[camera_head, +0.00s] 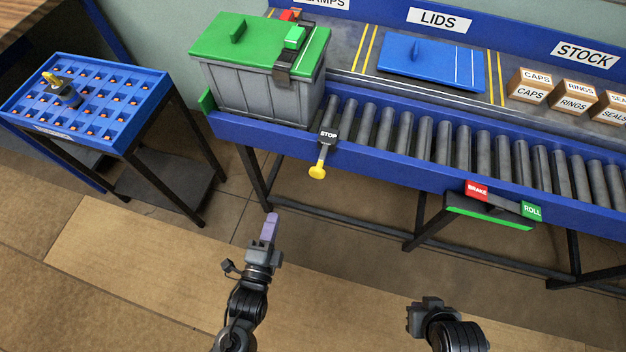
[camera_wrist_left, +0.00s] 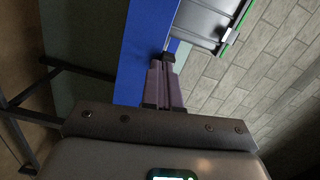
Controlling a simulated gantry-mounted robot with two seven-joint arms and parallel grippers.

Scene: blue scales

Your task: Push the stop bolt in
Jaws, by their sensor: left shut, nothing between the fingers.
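The stop bolt (camera_head: 319,170) sticks out from the front of the conveyor's blue rail, below a black STOP plate (camera_head: 328,135). It has a yellow knob at its outer end. My left gripper (camera_head: 271,219) is shut and empty, in front of the conveyor. In the head picture it lies below and to the left of the knob, apart from it. In the left wrist view the shut fingers (camera_wrist_left: 165,65) point at the blue rail (camera_wrist_left: 146,45); I cannot make out the bolt there. My right gripper (camera_head: 425,304) is at the bottom, its fingers not clear.
A grey crate with a green lid (camera_head: 245,45) stands at the left end of the roller conveyor (camera_head: 450,140). Red BRAKE (camera_head: 476,191) and green ROLL (camera_head: 532,211) pads are on the right. A blue rack table (camera_head: 90,95) stands left. The floor before the conveyor is clear.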

